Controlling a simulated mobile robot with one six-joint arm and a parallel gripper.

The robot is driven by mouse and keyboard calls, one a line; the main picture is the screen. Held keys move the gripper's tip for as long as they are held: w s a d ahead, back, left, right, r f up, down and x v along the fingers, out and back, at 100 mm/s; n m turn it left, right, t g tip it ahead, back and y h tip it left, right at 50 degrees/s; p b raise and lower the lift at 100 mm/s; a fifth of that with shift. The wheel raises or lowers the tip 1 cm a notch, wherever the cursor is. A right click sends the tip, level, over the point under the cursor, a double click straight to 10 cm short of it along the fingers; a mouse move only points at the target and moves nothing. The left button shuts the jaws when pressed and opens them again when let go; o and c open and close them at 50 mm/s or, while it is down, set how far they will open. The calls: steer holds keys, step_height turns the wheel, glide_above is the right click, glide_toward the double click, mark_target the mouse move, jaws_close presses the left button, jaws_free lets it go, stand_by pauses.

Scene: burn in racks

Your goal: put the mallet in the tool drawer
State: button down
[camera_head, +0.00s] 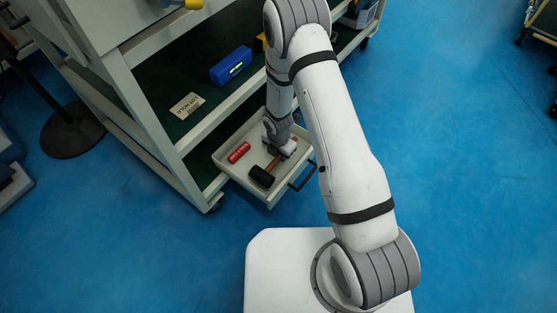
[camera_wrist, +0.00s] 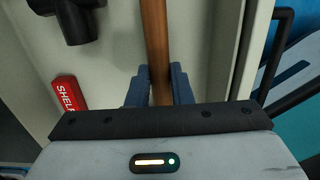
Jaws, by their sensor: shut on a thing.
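The mallet has a black head (camera_head: 262,177) and a wooden handle (camera_head: 274,161). My gripper (camera_head: 282,146) is inside the outline of the open tool drawer (camera_head: 236,180) in the head view. In the wrist view the blue fingers of my gripper (camera_wrist: 159,88) are shut around the wooden handle (camera_wrist: 155,40). The mallet is over or in the drawer; I cannot tell whether it touches the floor of it. A black shape shows at the top left of the wrist view; I cannot tell if it is the mallet's head.
A red labelled item (camera_head: 239,152) lies in the drawer, left of the mallet; it also shows in the wrist view (camera_wrist: 68,94). The drawer's dark pull (camera_head: 302,176) is on its right. A blue box (camera_head: 231,66) and a label card (camera_head: 187,105) lie on the cart shelf.

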steer(key=shift+f+b, duration=0.5)
steer(key=shift+f, duration=0.75)
steer(key=shift+f, duration=0.15)
steer(key=c, duration=1.3)
jaws_free()
